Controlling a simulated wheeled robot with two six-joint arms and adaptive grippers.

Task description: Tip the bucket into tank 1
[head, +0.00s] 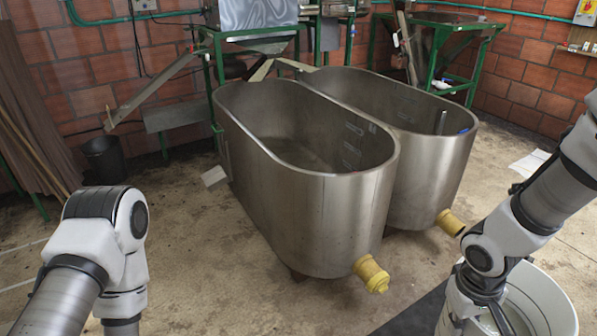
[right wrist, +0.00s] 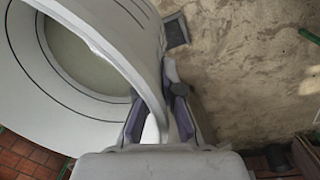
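Two long steel tanks stand side by side, the left tank (head: 320,215) nearer and the right tank (head: 435,175) behind it. No label shows which is tank 1. The white bucket (head: 548,300) is at the lower right, cut off by the picture's bottom edge. The right wrist view looks into the bucket (right wrist: 25,85), with a grey-beige surface inside. My right gripper (right wrist: 157,108) has one finger inside the bucket and one outside, shut on its wall at the rim. My left arm shows at the lower left, but its gripper is out of the picture.
A yellow outlet (head: 370,273) sticks out of the left tank, another (head: 450,222) out of the right one. A dark mat (head: 415,318) lies left of the bucket. Green-framed machines (head: 250,45) stand behind the tanks. The concrete floor (head: 190,260) before the left tank is clear.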

